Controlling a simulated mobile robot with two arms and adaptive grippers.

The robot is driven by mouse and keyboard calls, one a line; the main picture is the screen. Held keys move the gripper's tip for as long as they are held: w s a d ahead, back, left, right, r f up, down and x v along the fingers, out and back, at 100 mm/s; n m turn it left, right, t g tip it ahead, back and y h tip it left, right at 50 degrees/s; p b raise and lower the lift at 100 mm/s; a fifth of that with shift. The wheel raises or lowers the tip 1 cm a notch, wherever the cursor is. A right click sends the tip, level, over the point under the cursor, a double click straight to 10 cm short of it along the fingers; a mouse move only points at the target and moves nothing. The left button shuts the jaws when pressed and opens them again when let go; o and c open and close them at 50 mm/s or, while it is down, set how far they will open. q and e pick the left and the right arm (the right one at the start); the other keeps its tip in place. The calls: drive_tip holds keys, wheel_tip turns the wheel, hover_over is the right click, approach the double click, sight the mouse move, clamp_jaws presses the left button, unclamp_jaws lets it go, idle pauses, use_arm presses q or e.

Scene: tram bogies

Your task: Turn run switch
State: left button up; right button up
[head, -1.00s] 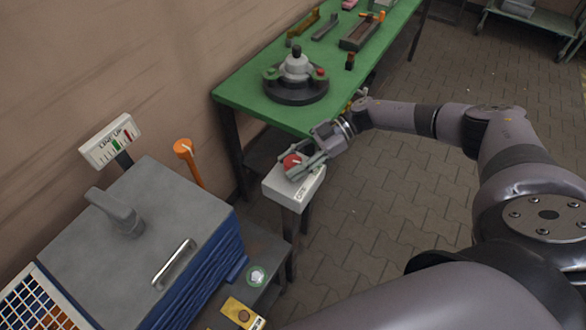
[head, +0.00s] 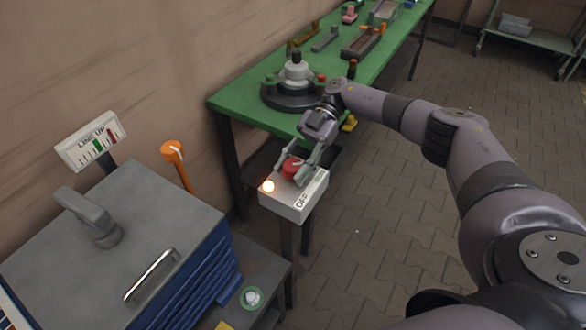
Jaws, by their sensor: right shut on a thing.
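The run switch is a red knob (head: 292,166) on top of a pale box (head: 290,201) that stands on a dark post. The box has an "OFF" label on its front right. A lamp (head: 267,186) on the box's left glows orange-white. My right gripper (head: 300,172) comes down from behind, with its fingers on either side of the red knob, shut on it. The fingers hide part of the knob. My left gripper is not in view.
A green table (head: 235,101) behind holds a round dark fixture (head: 295,92) and several parts. At left are a grey-topped machine (head: 130,245), a "LINE UP" gauge (head: 91,142) and an orange-topped lever (head: 174,153). Paved floor (head: 390,210) lies free at right.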

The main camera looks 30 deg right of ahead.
sight(293, 165)
drive_tip(key=o, duration=1.2)
wheel_tip(293, 165, up, 10)
drive_tip(key=shift+r, duration=0.1)
idle(0.5)
